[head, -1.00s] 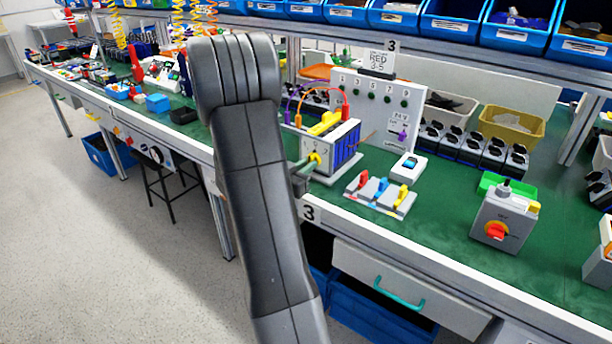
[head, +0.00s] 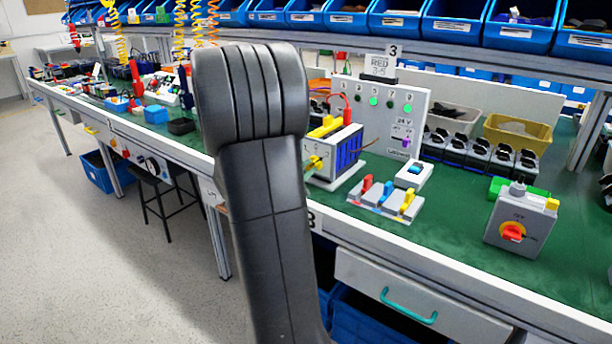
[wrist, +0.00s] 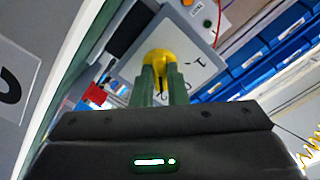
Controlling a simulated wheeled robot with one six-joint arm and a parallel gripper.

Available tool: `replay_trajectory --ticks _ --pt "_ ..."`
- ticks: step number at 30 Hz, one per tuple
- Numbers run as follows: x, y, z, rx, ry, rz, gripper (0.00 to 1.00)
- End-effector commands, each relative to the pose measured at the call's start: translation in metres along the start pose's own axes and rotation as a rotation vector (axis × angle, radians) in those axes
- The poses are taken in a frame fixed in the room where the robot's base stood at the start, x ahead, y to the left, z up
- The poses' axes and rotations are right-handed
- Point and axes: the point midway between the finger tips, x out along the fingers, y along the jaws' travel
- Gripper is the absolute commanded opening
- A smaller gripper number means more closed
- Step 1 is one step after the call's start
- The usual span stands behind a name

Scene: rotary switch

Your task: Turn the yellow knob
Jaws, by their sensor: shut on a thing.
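The yellow knob (wrist: 160,58) sits on the pale face plate (wrist: 191,35) of a box on the bench. In the wrist view my gripper (wrist: 161,72) has its two green fingers closed on either side of the knob. In the head view the knob (head: 314,163) shows on the front of the white-and-blue box (head: 349,151), just right of my arm. My gripper is hidden behind my arm there. A dark mark and part of a scale show on the plate, but I cannot read the knob's setting.
A white panel with green lamps (head: 374,101) stands behind the box. Red, blue and yellow levers (head: 388,195) and a grey box with a red switch (head: 513,232) are to the right. Green bench top (head: 450,225) lies clear between them.

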Motion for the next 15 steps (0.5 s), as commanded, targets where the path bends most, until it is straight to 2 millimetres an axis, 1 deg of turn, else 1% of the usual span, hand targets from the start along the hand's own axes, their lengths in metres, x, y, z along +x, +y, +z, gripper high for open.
replay_trajectory --ticks 6,15 --pt "-0.0001 0.0007 0.0006 0.039 -0.001 0.001 0.0" --pt "-0.0002 0.0004 0.0002 0.047 -0.001 0.002 0.0"
